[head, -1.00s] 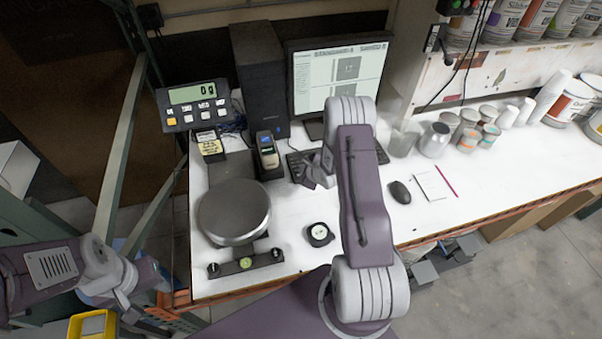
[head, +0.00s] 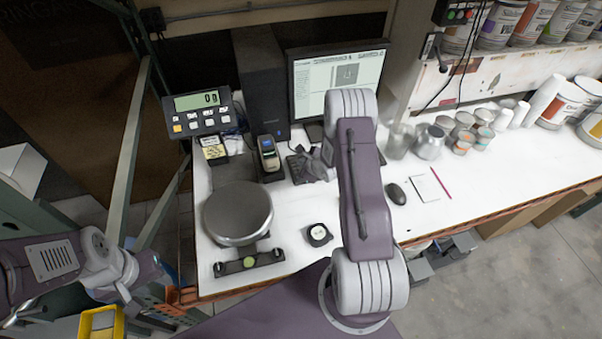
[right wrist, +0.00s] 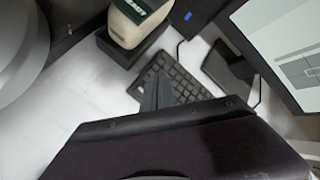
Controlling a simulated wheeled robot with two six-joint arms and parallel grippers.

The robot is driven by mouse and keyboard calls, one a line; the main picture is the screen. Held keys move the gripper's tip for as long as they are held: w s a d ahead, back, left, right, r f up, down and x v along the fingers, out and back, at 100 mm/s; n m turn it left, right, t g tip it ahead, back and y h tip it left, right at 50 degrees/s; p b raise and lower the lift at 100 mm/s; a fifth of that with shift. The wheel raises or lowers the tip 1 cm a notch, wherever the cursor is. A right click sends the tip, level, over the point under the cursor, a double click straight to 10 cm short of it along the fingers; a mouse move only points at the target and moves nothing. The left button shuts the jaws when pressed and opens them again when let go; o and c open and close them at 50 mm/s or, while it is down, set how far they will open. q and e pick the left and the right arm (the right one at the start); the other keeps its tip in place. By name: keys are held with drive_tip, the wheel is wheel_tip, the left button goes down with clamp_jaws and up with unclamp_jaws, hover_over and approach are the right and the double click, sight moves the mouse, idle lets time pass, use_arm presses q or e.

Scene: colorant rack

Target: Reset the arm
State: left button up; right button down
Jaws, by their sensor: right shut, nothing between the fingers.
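My right arm (head: 362,190) reaches up over the middle of the white table. Its gripper (head: 308,170) is small and partly hidden by the arm, above the table in front of the monitor and near the keyboard. In the right wrist view the fingers (right wrist: 157,92) are together with nothing between them, in front of the black keyboard (right wrist: 185,88). My left arm (head: 60,265) is folded low at the left, off the table. Only a bit of metal shows at the left edge there, and the left gripper's fingers cannot be made out.
A round scale (head: 238,212), a handheld device in a dock (head: 268,155) and a small black round item (head: 319,235) stand left of the right arm. The monitor (head: 338,82) is behind. Cans (head: 430,142) and a mouse (head: 396,193) are right. The table's right front is clear.

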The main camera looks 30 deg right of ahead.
drive_tip(key=shift+f, duration=0.1)
idle(0.7)
drive_tip(key=shift+w+a+f+b, duration=0.3)
drive_tip(key=shift+w+a+b, duration=0.15)
drive_tip(key=shift+b, duration=0.35)
drive_tip(key=w+a+r+n+t+y+b, duration=0.15)
drive_tip(key=a+r+n+b, duration=0.35)
drive_tip(key=a+r+b, duration=0.5)
drive_tip(key=s+a+f+n+g+b, duration=0.1)
drive_tip(key=s+f+n+g, duration=0.2)
drive_tip(key=s+n, duration=0.4)
drive_tip(key=s+a+f+n+g+b, duration=0.1)
drive_tip(key=s+a+f+n+g, duration=0.1)
drive_tip(key=s+n, duration=0.5)
drive_tip(key=s+a+f+n+g, duration=0.1)
drive_tip(key=s+f+n+g, duration=0.3)
drive_tip(key=s+n, duration=0.4)
drive_tip(key=s+h, duration=0.1)
drive_tip(key=s, duration=0.4)
drive_tip(key=shift+a+b, duration=0.3)
drive_tip(key=shift+b, duration=0.1)
